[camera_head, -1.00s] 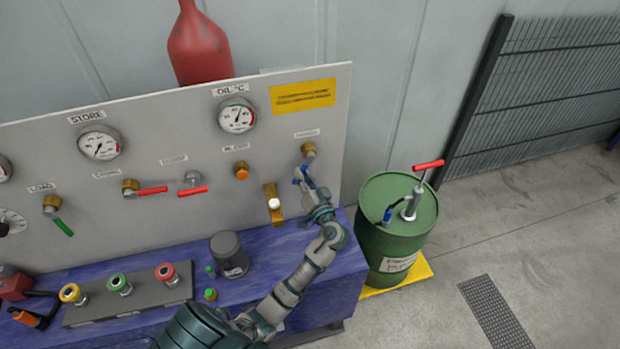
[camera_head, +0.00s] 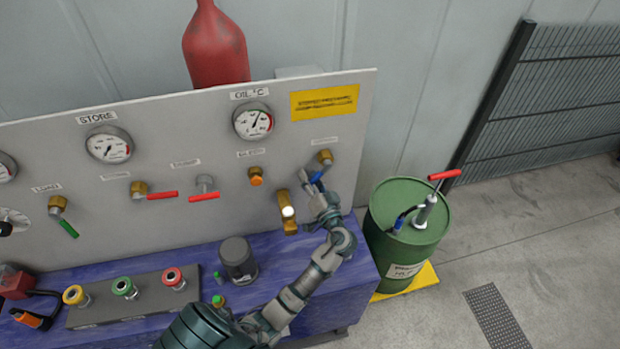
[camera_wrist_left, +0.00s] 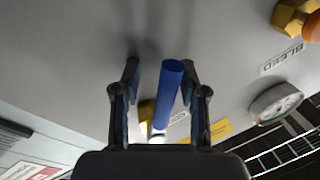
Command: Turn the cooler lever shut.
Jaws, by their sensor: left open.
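The cooler lever is a blue handle (camera_head: 317,178) on a brass valve (camera_head: 325,157) at the right end of the grey panel. In the head view it points down and slightly left, partly hidden by my left gripper (camera_head: 312,182). In the left wrist view the blue handle (camera_wrist_left: 168,92) runs between the two dark fingers of my left gripper (camera_wrist_left: 164,78), nearer the right finger. A gap shows on the left side; the gripper is open. Whether the right finger touches the handle, I cannot tell. My right gripper is out of view.
A brass fitting with a white tip (camera_head: 287,212) and an orange knob (camera_head: 256,179) sit left of the lever. Red levers (camera_head: 162,195) are farther left. A green drum (camera_head: 405,225) with a red-handled pump stands right of the blue bench (camera_head: 355,262).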

